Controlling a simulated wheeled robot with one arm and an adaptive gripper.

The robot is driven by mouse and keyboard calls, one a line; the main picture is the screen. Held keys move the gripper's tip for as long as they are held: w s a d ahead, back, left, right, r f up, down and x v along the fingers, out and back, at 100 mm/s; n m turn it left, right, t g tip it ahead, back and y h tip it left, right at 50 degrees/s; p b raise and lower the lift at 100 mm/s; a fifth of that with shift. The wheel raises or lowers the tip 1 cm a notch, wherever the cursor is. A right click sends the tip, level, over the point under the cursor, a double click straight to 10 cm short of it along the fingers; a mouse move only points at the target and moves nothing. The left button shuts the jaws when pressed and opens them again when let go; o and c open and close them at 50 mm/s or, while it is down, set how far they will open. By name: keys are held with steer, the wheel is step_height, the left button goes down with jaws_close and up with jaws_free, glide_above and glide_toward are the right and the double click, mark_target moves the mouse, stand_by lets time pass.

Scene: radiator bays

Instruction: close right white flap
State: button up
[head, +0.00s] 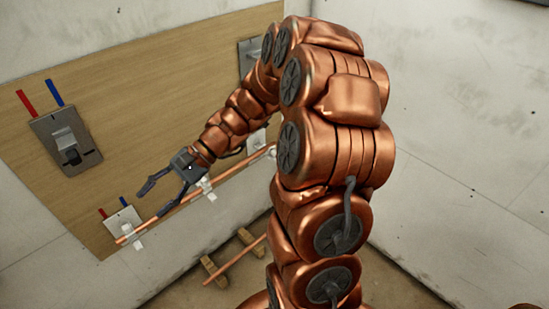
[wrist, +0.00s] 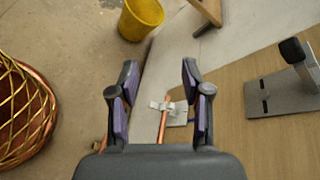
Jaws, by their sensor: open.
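A copper pipe (head: 165,211) runs along the lower edge of the wooden board. A white clip (head: 133,238) sits at its left end, and another white clip (head: 206,189) sits farther right, close beside my gripper. My gripper (head: 157,196) is open, with its fingers pointing left along the pipe, and looks empty. In the wrist view, one white clip (wrist: 161,105) and a short piece of pipe show between and beyond the open fingers (wrist: 160,72). The flap positions are too small to tell. My arm hides part of the pipe's right end.
The wooden board (head: 150,110) carries a grey plate with a black part (head: 66,142). Red and blue pipe stubs (head: 40,97) stand above it. A yellow bucket (wrist: 140,18) and a woven basket (wrist: 25,110) stand on the floor. A loose copper pipe (head: 232,262) lies low on wooden blocks.

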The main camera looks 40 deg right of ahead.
steer(key=w+d+f+m+t+b, duration=0.2)
steer(key=w+d+f+m+t, duration=0.25)
steer(key=d, duration=0.35)
steer(key=w+d+f+m+t+h+b, duration=0.1)
steer(key=w+d+f+m+t, duration=0.3)
steer(key=d, duration=0.3)
steer(key=w+d+f+m+t+b, duration=0.2)
steer(key=w+d+f+m+t, duration=0.15)
steer(key=w+d, duration=0.35)
steer(key=m+t+h+b, duration=0.3)
steer(key=m+t+h, duration=0.2)
steer(key=m+h, duration=0.8)
glide_toward(275, 153)
steer(key=shift+w+d+f, duration=0.15)
steer(key=shift+w+d, duration=0.05)
steer(key=shift+w, duration=1.6)
steer(key=shift+w+d+f, duration=0.15)
steer(key=shift+w+d, duration=0.05)
steer(key=shift+w, duration=1.65)
steer(key=shift+w+d+f, duration=0.15)
steer(key=shift+w+d, duration=0.05)
steer(key=shift+w, duration=1.6)
steer(key=shift+c, duration=0.4)
jaws_close()
